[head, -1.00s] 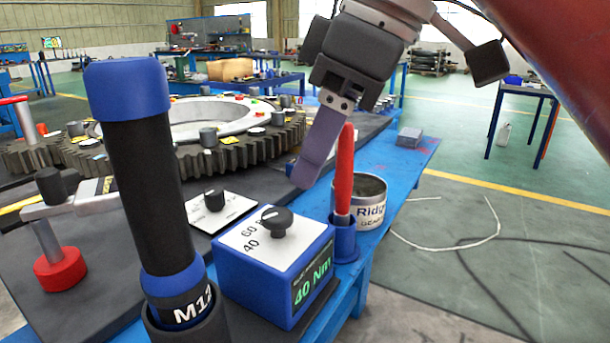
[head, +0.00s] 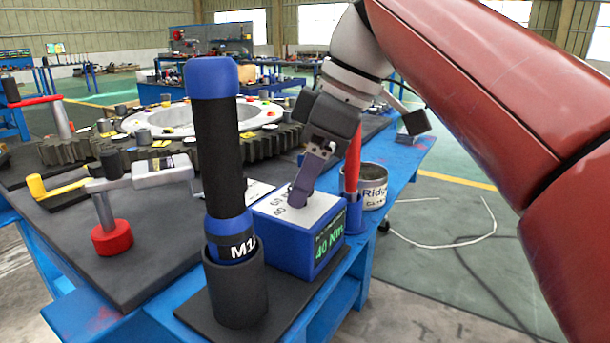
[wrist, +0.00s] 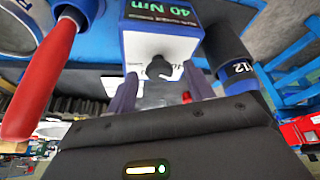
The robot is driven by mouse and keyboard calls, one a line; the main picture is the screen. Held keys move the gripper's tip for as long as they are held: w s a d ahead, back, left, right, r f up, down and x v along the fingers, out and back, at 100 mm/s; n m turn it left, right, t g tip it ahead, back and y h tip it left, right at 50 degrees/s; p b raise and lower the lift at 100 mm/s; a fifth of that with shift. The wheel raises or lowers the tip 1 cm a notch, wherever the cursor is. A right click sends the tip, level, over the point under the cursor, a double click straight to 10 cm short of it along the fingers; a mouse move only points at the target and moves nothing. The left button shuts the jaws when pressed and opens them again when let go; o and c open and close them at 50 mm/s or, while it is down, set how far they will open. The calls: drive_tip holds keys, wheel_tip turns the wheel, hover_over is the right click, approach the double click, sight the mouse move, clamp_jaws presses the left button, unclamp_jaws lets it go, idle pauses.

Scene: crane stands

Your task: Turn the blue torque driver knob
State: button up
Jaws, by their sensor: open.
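The blue torque driver box (head: 283,243) stands near the table's front edge, with a white top and a green display reading 40 Nm. My gripper (head: 299,196) points down at its top, and its purple fingers hide the knob in the head view. In the wrist view the black knob (wrist: 158,68) shows between my gripper's two open fingers (wrist: 161,80). Gaps show on both sides of the knob, so nothing is gripped. I cannot tell how far down the fingertips reach along it.
A tall black-and-blue M12 driver (head: 219,150) stands in a black holder left of the box. A red-handled tool (head: 353,165) and a tin (head: 374,186) stand close on the right. A large gear (head: 90,148) lies behind.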

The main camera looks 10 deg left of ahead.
drive_tip(key=c, duration=1)
drive_tip(key=shift+o, duration=0.2)
drive_tip(key=shift+m, duration=0.3)
drive_tip(key=m+t, duration=0.1)
drive_tip(key=m, duration=0.2)
drive_tip(key=shift+s+t, duration=0.15)
drive_tip(key=shift+t, duration=0.15)
drive_tip(key=m, duration=0.2)
drive_tip(key=m+t+h, duration=0.1)
drive_tip(key=m, duration=0.2)
drive_tip(key=shift+s+a+t, duration=0.1)
drive_tip(key=shift+s+t, duration=0.05)
drive_tip(key=shift+t, duration=0.15)
drive_tip(key=o, duration=1)
drive_tip(key=shift+c, duration=0.2)
